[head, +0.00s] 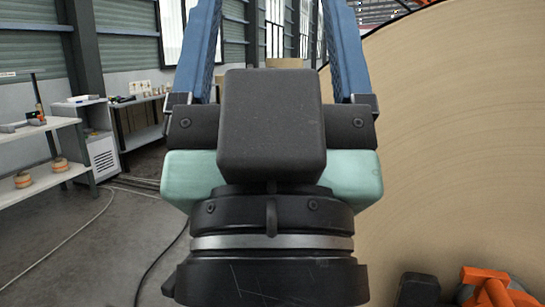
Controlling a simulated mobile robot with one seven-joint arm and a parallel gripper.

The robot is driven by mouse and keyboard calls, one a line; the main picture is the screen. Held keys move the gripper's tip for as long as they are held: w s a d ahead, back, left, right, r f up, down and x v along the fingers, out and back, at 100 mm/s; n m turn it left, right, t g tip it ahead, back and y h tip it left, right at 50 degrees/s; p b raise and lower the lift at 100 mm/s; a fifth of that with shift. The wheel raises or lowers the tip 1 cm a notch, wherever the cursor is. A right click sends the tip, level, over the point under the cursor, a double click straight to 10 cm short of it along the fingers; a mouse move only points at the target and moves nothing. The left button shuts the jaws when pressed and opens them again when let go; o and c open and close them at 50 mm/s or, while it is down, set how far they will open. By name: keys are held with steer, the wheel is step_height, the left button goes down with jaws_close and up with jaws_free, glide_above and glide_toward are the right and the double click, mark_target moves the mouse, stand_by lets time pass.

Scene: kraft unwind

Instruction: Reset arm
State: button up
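My gripper (272,15) fills the middle of the head view, seen from behind. It has a black wrist, pale green side blocks and two blue fingers pointing up and away. The fingers stand wide apart, and nothing shows held in the part between them that I can see. Their tips are cut off by the top edge of the picture. A huge tan kraft paper roll (460,150) stands to the right, behind the right finger.
White shelves (35,165) with small wooden spools stand at the left, beside a white cabinet (98,140) and a bench (140,125). Orange machine parts (490,288) show at the bottom right. The grey floor (90,255) at lower left is open, with cables lying on it.

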step_height(320, 180, up, 14)
steer(key=p, duration=1.1)
